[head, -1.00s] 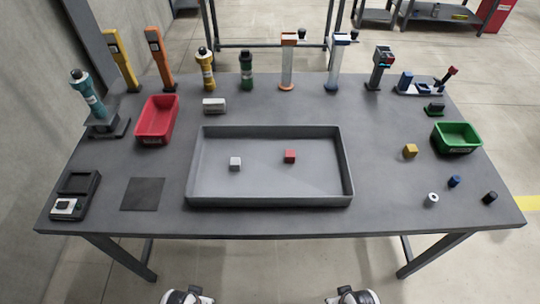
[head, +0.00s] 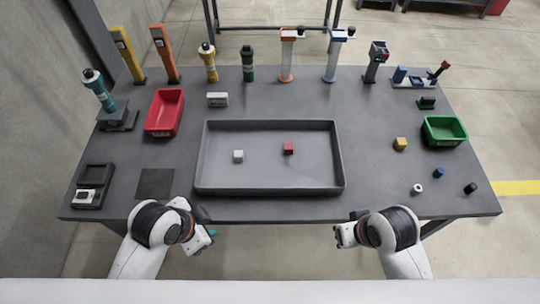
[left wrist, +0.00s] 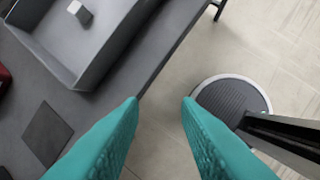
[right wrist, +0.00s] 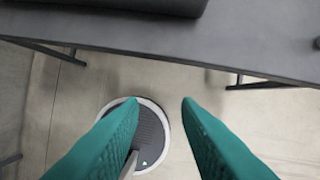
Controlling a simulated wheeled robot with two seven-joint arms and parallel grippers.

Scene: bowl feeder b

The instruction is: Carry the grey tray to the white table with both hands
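The grey tray (head: 270,189) lies flat on the dark grey table, in its middle near the front edge. A white cube (head: 238,156) and a red cube (head: 288,149) lie in it. My left gripper (head: 211,233) is just in front of the table's edge, left of the tray's front. In the left wrist view its teal fingers (left wrist: 160,100) are apart with nothing between them. My right gripper (head: 338,236) is in front of the table near the tray's right corner. In the right wrist view its fingers (right wrist: 160,100) are apart and empty. No white table shows.
On the dark grey table (head: 270,209) stand a red bin (head: 164,113) left, a green bin (head: 444,131) right, and a row of tools at the back. A black square mat (head: 155,184) lies left of the tray. Small parts lie to the right.

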